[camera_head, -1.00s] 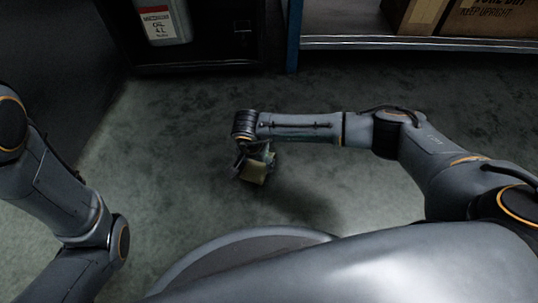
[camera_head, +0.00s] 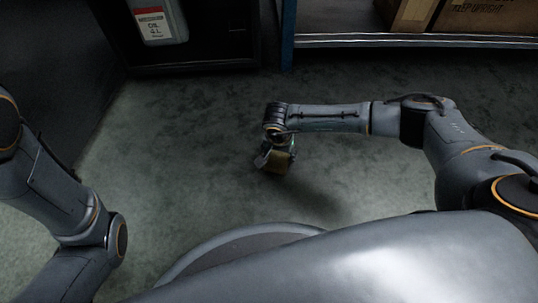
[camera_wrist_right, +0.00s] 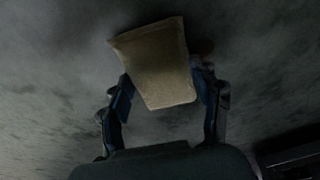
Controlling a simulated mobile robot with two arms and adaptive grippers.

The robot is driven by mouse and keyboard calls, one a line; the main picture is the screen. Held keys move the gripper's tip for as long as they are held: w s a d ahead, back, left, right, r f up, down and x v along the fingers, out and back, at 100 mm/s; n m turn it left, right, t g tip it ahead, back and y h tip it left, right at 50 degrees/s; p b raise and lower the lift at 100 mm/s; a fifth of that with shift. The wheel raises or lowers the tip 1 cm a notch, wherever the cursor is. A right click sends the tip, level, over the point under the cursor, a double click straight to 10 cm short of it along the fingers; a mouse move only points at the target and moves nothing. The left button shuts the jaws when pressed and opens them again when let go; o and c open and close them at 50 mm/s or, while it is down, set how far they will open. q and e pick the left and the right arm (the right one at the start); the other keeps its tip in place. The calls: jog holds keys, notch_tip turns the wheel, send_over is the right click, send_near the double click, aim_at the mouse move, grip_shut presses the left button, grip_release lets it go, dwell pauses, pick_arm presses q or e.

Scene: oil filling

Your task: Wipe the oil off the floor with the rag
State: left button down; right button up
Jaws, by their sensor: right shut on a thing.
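The rag (camera_head: 275,162) is a yellowish-tan cloth held low over the floor in the head view. It also shows in the right wrist view (camera_wrist_right: 158,65), hanging between the two fingers. My right gripper (camera_head: 273,155) is shut on the rag; its fingers also show on both sides of the cloth in the wrist view (camera_wrist_right: 162,92). I cannot tell whether the rag touches the floor (camera_head: 180,140). The floor is grey-green and mottled, and no clear oil patch can be made out. My left arm is at the left edge, with its gripper out of view.
A dark cabinet (camera_head: 215,50) at the back left holds an oil can (camera_head: 158,22). A blue-framed shelf (camera_head: 420,41) with cardboard boxes (camera_head: 485,18) stands at the back right. The floor left of the rag is clear.

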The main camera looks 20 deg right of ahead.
aim_at(246, 158)
jog(key=w+a+b, duration=0.1)
jog(key=a, duration=0.2)
jog(key=w+a+b, duration=0.1)
jog(key=a+b, duration=0.1)
jog(key=a, duration=0.1)
jog(key=w+a+b, duration=0.1)
jog(key=w+a, duration=0.1)
jog(key=a, duration=0.2)
jog(key=shift+f, duration=0.1)
jog(key=d+p, duration=0.2)
jog(key=d, duration=0.8)
jog(key=shift+s+a+p, duration=0.2)
jog(key=shift+s+a, duration=0.15)
jog(key=shift+a, duration=0.5)
jog(key=shift+s+a+p, duration=0.15)
jog(key=shift+s+a, duration=0.2)
jog(key=shift+a, duration=0.45)
jog(key=shift+s+a+p, duration=0.2)
jog(key=shift+s+a, duration=0.15)
jog(key=shift+a, duration=0.5)
notch_tip(246, 158, up, 7)
jog(key=p, duration=0.6)
